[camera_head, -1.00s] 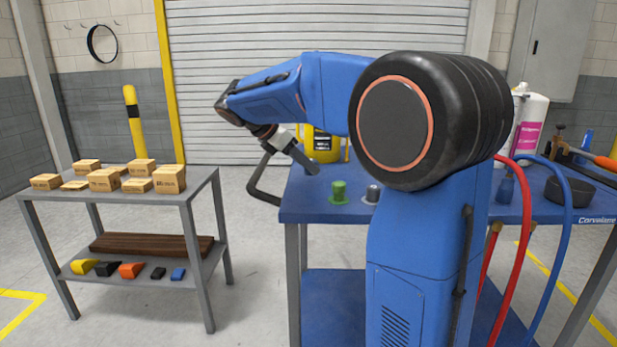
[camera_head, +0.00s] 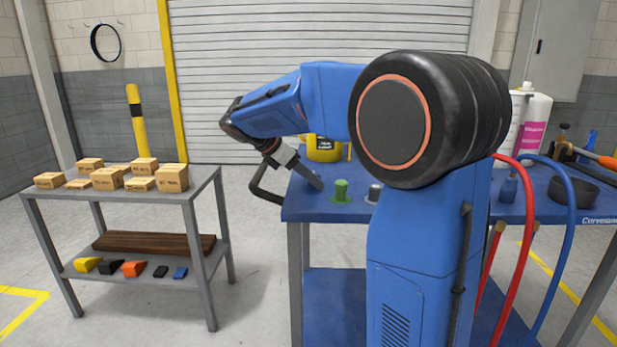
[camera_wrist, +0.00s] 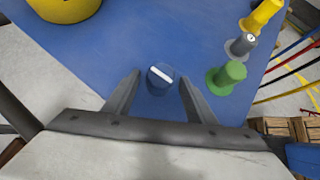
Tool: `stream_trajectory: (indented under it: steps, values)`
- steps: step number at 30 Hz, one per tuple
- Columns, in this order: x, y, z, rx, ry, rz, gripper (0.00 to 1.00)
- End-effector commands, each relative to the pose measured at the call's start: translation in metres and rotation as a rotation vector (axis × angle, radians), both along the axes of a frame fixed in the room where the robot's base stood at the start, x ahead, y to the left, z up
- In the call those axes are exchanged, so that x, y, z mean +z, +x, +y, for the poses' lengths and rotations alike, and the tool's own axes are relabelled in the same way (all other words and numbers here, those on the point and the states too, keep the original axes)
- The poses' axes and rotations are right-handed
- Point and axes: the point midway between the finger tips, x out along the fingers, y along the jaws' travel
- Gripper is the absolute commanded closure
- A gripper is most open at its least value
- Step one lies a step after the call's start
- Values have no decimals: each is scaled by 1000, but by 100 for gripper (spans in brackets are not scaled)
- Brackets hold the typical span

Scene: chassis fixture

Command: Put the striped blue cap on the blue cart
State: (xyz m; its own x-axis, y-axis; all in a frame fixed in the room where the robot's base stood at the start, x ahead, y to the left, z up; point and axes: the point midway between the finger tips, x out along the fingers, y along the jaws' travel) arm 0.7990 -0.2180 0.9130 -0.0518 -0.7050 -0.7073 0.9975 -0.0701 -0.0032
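The striped blue cap (camera_wrist: 160,78), blue with a white bar across its top, shows in the wrist view between the two fingers of my gripper (camera_wrist: 159,80). A gap shows on each side of it, so the fingers are open and not closed on it. The blue cart (camera_head: 306,207) has its blue top (camera_wrist: 140,40) under the cap; blue on blue makes the contact hard to see. In the head view my gripper (camera_head: 314,181) points down at the cart's left end, and the cap cannot be made out there.
A green cap-like piece (camera_head: 340,191) and a grey one (camera_head: 374,193) stand right of my gripper; a yellow one (camera_wrist: 262,14) is beyond. A yellow bucket (camera_head: 324,149) stands behind. A grey table (camera_head: 205,185) with boxes is to the left, across open floor.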

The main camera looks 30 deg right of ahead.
Motion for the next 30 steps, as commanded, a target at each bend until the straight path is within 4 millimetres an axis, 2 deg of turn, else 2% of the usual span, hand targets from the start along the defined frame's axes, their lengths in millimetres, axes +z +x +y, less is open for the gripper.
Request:
stream_trajectory:
  steps: [8,24,30]
  values:
    - [6,0,3,0,0,-1,49]
    - [71,6,69,3,0,-1,49]
    - [85,6,82,1,0,-1,49]
